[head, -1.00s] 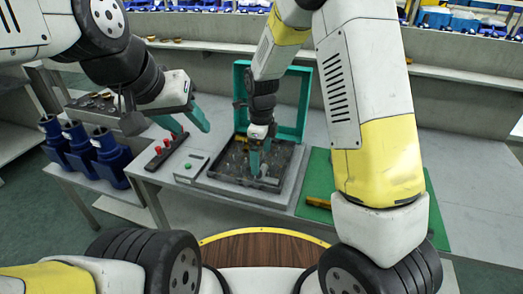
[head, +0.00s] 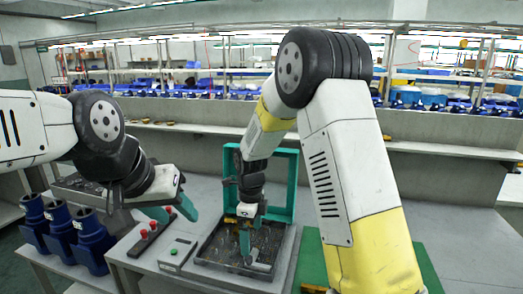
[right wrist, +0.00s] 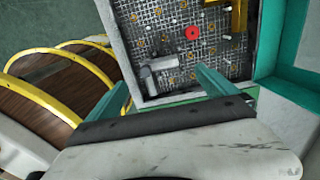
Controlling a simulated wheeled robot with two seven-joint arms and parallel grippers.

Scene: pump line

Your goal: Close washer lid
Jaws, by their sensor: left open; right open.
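The washer (head: 204,262) is a low grey box with a dark mesh basket inside. Its teal lid (head: 290,182) stands open, upright at the back. In the right wrist view the basket (right wrist: 205,65) holds a red ring, a gold part and a grey fitting, and the teal lid (right wrist: 294,35) is at the right. My right gripper (head: 246,245) is open and empty, pointing down over the basket, in front of the lid and apart from it. Its fingers also show in the right wrist view (right wrist: 165,90). My left gripper (head: 174,210) is open and empty, left of the washer.
A control box (head: 178,252) with a green button sits left of the washer. A rack with red-topped pieces (head: 149,236) stands beside it. Several blue pump housings (head: 92,243) stand at the left. A green mat (head: 312,262) lies to the right, partly behind my right arm.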

